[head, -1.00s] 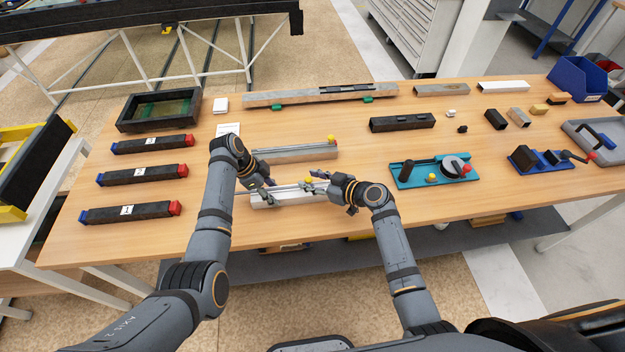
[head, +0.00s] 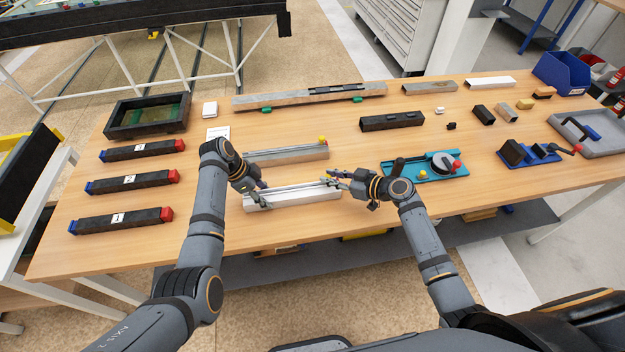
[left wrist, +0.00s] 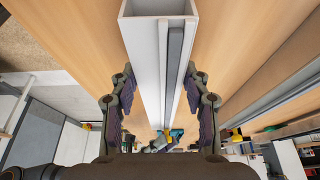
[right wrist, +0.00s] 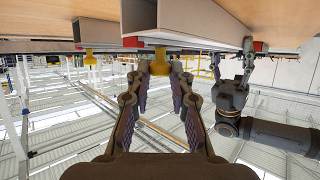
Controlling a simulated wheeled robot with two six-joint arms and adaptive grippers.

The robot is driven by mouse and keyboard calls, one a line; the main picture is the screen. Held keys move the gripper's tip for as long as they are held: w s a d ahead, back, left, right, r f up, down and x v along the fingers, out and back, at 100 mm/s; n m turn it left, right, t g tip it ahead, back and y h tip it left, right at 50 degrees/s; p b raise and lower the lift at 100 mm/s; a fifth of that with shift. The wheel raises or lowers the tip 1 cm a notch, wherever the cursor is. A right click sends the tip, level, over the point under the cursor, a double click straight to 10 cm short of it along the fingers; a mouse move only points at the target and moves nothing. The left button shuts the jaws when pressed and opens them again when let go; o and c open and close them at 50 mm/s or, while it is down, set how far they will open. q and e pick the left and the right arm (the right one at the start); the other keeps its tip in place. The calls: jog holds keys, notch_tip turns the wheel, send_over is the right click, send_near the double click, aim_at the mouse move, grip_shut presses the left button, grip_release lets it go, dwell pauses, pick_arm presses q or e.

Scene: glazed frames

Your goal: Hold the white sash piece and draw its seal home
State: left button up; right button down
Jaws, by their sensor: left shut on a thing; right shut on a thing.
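The white sash piece (head: 300,197) lies along the front of the table, a long hollow profile with a grey seal strip (left wrist: 175,62) running along its top. My left gripper (head: 262,187) is shut on the piece near its left end; in the left wrist view its fingers press on both sides of the profile. My right gripper (head: 334,179) is at the piece's right end, shut on a yellow pull tab (right wrist: 158,66). The fingers hide the tab in the head view. Whether the seal is fully seated at the right end, I cannot tell.
A similar grey piece (head: 285,156) with a yellow tab (head: 322,141) lies just behind. A teal fixture (head: 430,174) stands right of my right gripper. Dark numbered bars (head: 120,219) lie at the left. Table between the right gripper and the fixture is narrow but clear.

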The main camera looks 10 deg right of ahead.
jog(key=shift+d+f, duration=0.1)
jog(key=shift+d, duration=0.95)
pick_arm(q)
jog(key=shift+a, duration=0.15)
jog(key=shift+f, duration=0.1)
pick_arm(e)
jog(key=c, duration=1.2)
grip_release()
jog(key=shift+d, duration=0.1)
pick_arm(q)
jog(key=shift+d, duration=0.2)
pick_arm(e)
jog(key=v, duration=1.2)
